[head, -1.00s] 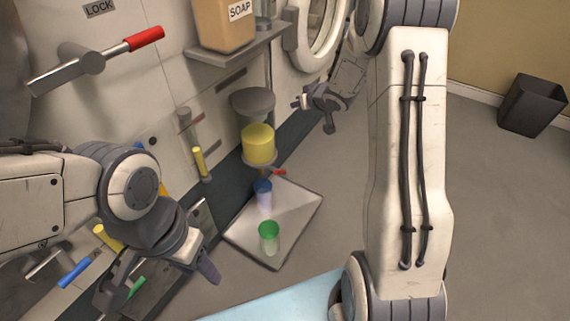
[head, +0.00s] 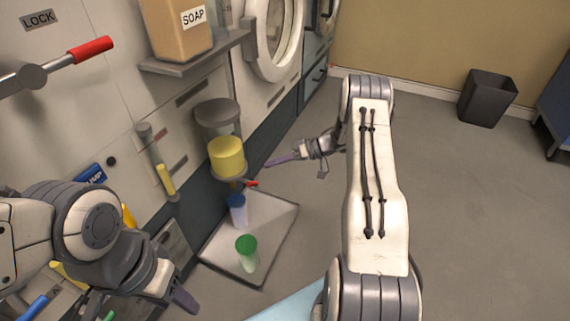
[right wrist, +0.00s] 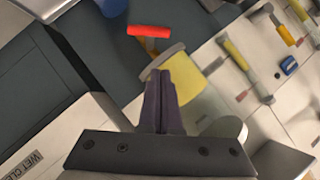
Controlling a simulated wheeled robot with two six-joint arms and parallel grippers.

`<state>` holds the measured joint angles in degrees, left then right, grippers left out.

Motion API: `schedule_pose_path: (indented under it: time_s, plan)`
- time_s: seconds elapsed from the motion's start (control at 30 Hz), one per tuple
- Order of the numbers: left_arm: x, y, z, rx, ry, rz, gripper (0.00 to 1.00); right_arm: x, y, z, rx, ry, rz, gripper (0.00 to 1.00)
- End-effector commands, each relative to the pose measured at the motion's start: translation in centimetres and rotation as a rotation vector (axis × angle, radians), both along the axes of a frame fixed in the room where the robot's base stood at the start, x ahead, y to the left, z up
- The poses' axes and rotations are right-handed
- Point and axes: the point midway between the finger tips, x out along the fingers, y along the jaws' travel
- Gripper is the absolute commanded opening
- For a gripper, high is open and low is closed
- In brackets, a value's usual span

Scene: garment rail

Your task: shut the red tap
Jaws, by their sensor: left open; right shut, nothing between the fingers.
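The red tap (head: 252,184) is a small red lever below the yellow-filled clear dispenser (head: 227,157) on the wall. In the right wrist view the red tap (right wrist: 149,31) lies beyond the fingertips, crosswise, apart from them. My right gripper (head: 268,163) is shut and empty, to the right of the tap and a little higher in the head view. Its closed fingers (right wrist: 160,82) overlap the yellow dispenser (right wrist: 188,76) in the right wrist view. My left gripper (head: 168,306) is at the lower left, open and away from the tap, partly cut off by the frame edge.
A grey tray (head: 276,236) below the tap holds a blue cup (head: 237,208) and a green cup (head: 246,250). A soap shelf (head: 197,58) juts out above. A red-ended lock lever (head: 92,49) is at upper left. Floor to the right is free up to a dark bin (head: 487,98).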

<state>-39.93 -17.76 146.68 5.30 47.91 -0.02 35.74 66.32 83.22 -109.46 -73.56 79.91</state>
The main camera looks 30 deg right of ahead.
Motion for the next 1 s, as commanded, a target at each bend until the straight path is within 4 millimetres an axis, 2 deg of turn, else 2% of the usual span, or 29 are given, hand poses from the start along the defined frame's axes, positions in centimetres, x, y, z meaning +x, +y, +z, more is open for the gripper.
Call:
schedule_pose_path:
  time_s: [0.03, 0.13, 0.3, 0.53, 0.87, 1.0]
  plan:
    - [0.0, 0.0, -1.1, 0.0, 0.0, 0.0, 0.5, 0.5, 1.1, -1.0, 0.0, -0.001, 0.003, 0.0]
    - [0.0, 0.0, -2.0, 0.0, 0.0, 0.0, 0.5, 1.3, 2.7, -1.7, -0.001, -0.001, 0.002, 0.0]
    - [0.0, 0.0, -3.5, 0.0, 0.0, 0.0, 0.5, 0.7, 4.3, -3.5, 0.0, 0.001, 0.0, 0.0]
    - [0.0, 0.0, -4.0, 0.0, 0.0, 0.0, 0.5, 0.4, 5.1, -4.2, -0.002, -0.002, -0.001, 0.0]
    - [0.0, 0.0, -3.9, 0.0, 0.0, 0.0, 0.5, 0.4, 5.2, -4.1, -0.002, -0.002, -0.001, 0.0]
    - [0.0, 0.0, -3.5, 0.0, 0.0, 0.0, 0.5, 0.5, 6.0, -3.9, -0.012, -0.01, 0.01, 0.0]
